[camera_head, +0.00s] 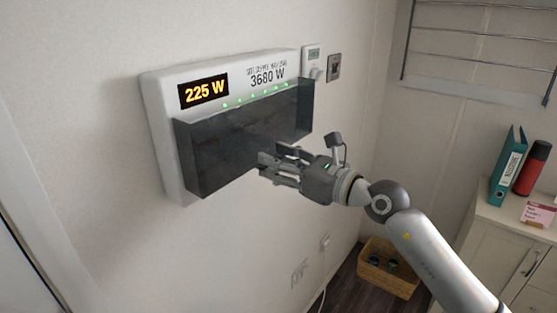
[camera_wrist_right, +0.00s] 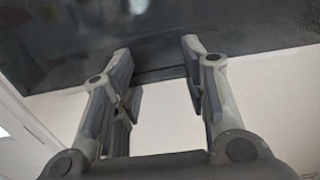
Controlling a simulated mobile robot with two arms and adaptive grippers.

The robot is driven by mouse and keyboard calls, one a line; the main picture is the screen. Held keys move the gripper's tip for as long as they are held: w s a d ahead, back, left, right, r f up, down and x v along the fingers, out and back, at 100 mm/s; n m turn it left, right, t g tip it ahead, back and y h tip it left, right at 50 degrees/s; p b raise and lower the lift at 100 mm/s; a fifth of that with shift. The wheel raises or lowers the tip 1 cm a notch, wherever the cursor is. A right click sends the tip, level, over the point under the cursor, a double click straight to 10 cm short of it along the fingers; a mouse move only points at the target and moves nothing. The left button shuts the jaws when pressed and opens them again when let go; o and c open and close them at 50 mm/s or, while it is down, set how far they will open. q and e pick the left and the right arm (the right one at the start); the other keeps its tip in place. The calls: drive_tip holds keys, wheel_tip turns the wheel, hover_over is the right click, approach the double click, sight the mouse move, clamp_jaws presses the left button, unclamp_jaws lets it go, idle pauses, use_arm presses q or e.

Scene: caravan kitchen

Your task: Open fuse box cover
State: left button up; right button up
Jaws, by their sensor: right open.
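The white fuse box (camera_head: 158,110) is mounted on the wall, with an orange "225 W" display and a row of small green lights above its cover. Its dark translucent cover (camera_head: 225,150) hangs over the lower front and looks closed. My right gripper (camera_head: 265,164) is open at the cover's lower right part, with its fingertips close to the lower edge. In the right wrist view, the two fingers (camera_wrist_right: 157,60) stand apart, and the dark cover (camera_wrist_right: 200,22) fills the top beyond them. Whether the fingertips touch it, I cannot tell. My left gripper is not in view.
A small thermostat (camera_head: 313,63) and a switch (camera_head: 334,67) are on the wall right of the box. A cabinet (camera_head: 495,240) with a teal binder (camera_head: 508,166) and red cylinder (camera_head: 532,168) stands at right. A basket (camera_head: 388,268) sits on the floor.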

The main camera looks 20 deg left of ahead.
drive_tip(key=shift+r, duration=0.35)
clamp_jaws()
drive_tip(key=shift+a, duration=0.15)
